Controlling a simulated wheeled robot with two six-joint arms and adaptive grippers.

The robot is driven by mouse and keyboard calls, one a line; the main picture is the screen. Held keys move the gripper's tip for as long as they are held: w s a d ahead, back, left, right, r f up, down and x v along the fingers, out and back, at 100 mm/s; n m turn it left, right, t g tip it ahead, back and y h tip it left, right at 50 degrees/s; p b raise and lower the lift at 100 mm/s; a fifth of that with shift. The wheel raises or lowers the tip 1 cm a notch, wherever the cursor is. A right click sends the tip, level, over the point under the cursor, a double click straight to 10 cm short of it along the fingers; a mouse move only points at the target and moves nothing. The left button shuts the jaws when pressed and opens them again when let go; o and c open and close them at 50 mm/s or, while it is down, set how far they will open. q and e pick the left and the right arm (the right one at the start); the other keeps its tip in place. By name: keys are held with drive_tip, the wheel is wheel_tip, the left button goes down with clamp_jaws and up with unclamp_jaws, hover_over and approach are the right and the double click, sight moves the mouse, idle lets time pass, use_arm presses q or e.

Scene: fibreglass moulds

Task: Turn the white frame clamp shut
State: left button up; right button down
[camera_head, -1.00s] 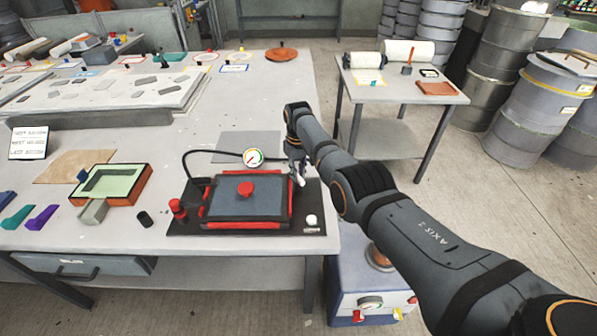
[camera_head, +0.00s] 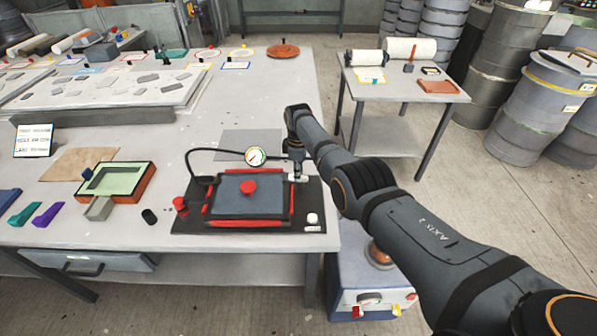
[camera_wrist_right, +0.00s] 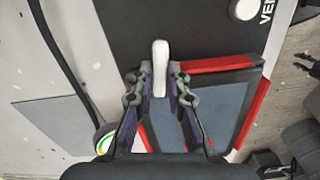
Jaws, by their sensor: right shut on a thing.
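The white frame clamp (camera_head: 302,178) is a small white lever at the back right corner of a red frame (camera_head: 291,205) around a grey panel on a black base. In the head view it points to the right. In the right wrist view the lever (camera_wrist_right: 160,55) stands up between the fingertips, its lower part between the jaws. My right gripper (camera_head: 297,172) is shut on it from above; its two fingers also show in the wrist view (camera_wrist_right: 159,82). The clamp's pivot is hidden. My left gripper is not in view.
A red knob (camera_head: 248,187) sits on the grey panel. A round gauge (camera_head: 255,156) with a black hose stands behind the frame. A white button (camera_head: 312,218) is at the base's front right corner. A green-lined mould (camera_head: 118,180) lies to the left.

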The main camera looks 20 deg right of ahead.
drive_tip(key=shift+n, duration=0.6)
drive_tip(key=c, duration=1.3)
unclamp_jaws()
wheel_tip(320, 180, up, 12)
drive_tip(key=shift+f, duration=0.1)
